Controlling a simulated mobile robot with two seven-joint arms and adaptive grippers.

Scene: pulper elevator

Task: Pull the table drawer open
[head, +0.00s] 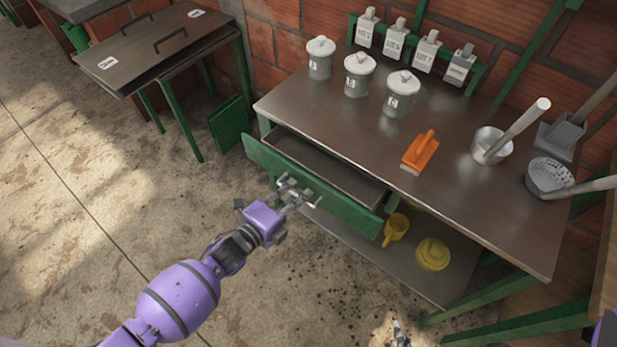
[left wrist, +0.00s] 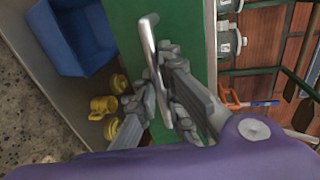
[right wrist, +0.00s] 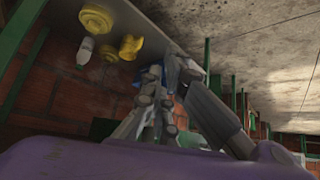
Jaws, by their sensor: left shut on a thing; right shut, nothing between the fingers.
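The table drawer has a green front (head: 258,160) and stands partly pulled out of the metal-topped table (head: 445,205); its grey inside shows above the front. In the left wrist view the drawer front (left wrist: 188,30) carries a silver bar handle (left wrist: 149,45). My left gripper (head: 296,194) is at the middle of the front, and its fingers (left wrist: 165,75) are shut on the handle. My right gripper (right wrist: 163,92) is shut and empty, low beside the table; only a small tip of it (head: 400,336) shows at the bottom of the head view.
On the tabletop are lidded canisters (head: 360,78), an orange-handled brush (head: 419,152) and metal pots (head: 491,146). A yellow jug (head: 396,229) and a yellow round container (head: 432,254) sit on the lower shelf. The floor in front of the drawer is clear.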

